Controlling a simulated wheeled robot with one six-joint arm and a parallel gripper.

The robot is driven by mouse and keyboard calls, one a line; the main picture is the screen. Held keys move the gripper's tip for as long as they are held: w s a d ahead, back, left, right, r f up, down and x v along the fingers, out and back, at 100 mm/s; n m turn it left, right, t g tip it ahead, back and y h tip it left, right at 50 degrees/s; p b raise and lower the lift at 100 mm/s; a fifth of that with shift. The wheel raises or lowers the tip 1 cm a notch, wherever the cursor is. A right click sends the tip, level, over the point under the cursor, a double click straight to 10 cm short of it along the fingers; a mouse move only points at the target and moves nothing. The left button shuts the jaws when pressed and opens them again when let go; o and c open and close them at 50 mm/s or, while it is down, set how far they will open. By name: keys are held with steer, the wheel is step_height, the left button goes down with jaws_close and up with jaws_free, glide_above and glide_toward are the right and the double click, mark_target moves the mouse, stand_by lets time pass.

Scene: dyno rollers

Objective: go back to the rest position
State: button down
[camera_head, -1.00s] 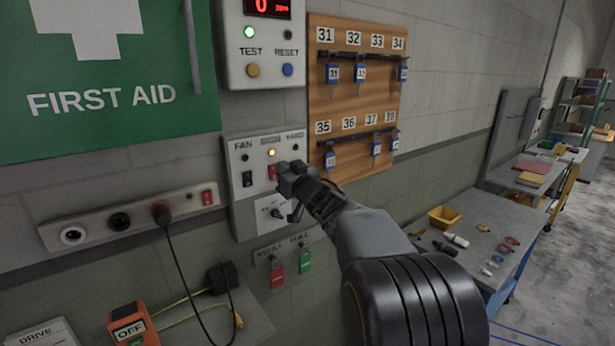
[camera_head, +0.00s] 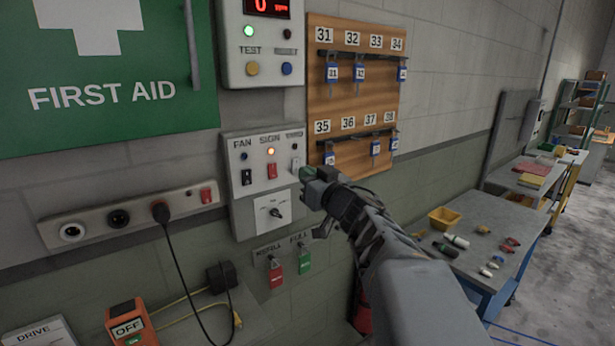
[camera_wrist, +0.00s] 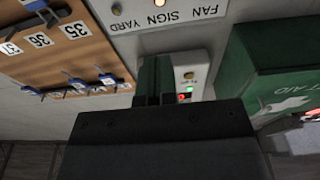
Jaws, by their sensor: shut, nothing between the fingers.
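My gripper (camera_head: 308,177) is shut and empty in the head view. It is in front of the wall, just right of the lower part of the switch panel (camera_head: 240,205). The panel carries switches labelled FAN, SIGN and YARD and a rotary knob (camera_head: 277,212) below them. The amber lamp over the red SIGN switch (camera_head: 271,171) is lit. In the wrist view, my gripper's fingers (camera_wrist: 153,75) show dark green, close together, with the panel (camera_wrist: 165,17) upside down behind them. I cannot tell the exact gap to the panel.
A wooden key board (camera_head: 352,100) hangs right of the panel, with several blue-tagged keys. A socket strip (camera_head: 140,215) with a plugged cord is at left. Red and green tags (camera_head: 276,272) hang below the panel. A workbench (camera_head: 480,215) with small items stands at right.

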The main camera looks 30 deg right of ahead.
steer(key=shift+d, duration=0.1)
stand_by(0.3)
steer(key=s+d+f+m+g+h, duration=0.3)
steer(key=d+f+m+g+h, duration=0.15)
steer(key=d+f+h, duration=0.4)
steer(key=s+a+f+g, duration=0.4)
steer(key=s+f+g, duration=0.1)
steer(key=f+g, duration=0.15)
steer(key=s+a+f+n+g+y, duration=0.1)
steer(key=s+a+f+g+y, duration=0.1)
steer(key=a, duration=0.6)
steer(key=s+a+f+n+g+y, duration=0.1)
steer(key=s+a+f+n+y, duration=0.1)
steer(key=s+a+f+y, duration=0.2)
steer(key=s+a+f, duration=0.2)
steer(key=s+a, duration=0.2)
steer(key=a, duration=0.1)
steer(key=shift+s+a+g, duration=0.15)
steer(key=shift+a+g, duration=0.15)
steer(key=shift+g, duration=0.1)
